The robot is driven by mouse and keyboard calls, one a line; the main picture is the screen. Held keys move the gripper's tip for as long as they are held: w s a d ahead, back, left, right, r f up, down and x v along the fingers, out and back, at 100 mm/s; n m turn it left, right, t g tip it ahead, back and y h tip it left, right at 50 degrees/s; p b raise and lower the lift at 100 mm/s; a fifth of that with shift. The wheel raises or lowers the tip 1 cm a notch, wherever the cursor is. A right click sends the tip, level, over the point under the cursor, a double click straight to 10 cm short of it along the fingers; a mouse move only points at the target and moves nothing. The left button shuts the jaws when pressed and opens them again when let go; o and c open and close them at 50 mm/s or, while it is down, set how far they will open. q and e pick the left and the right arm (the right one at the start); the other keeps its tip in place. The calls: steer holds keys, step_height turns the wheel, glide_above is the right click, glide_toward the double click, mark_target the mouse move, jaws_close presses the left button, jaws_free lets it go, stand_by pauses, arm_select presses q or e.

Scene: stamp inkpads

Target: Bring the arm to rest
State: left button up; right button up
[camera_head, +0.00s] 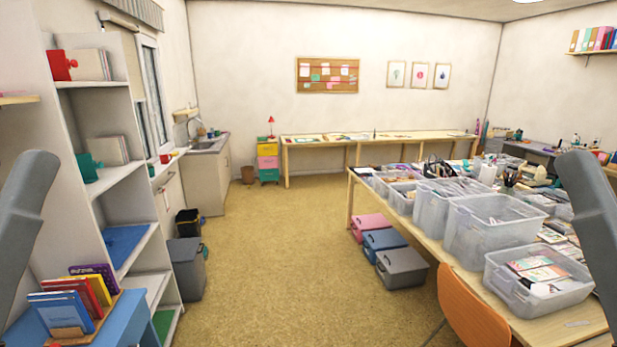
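A grey part of my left arm shows at the left edge, raised and slanting. A matching grey part of my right arm shows at the right edge, also raised, in front of the table's far right side. Neither gripper's fingers show in the head view, so whether they hold anything is hidden. I cannot make out any inkpads or stamps among the small items on the table.
A long table (447,249) with several clear plastic bins (487,241) stands at the right. An orange chair (470,308) is at its near side. White shelves (120,172) and a blue stand (135,312) with books are at the left. The carpet (285,255) between is clear.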

arm_select(q)
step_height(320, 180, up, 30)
steer(key=p, duration=2.6)
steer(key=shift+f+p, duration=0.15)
steer(key=shift+p, duration=0.25)
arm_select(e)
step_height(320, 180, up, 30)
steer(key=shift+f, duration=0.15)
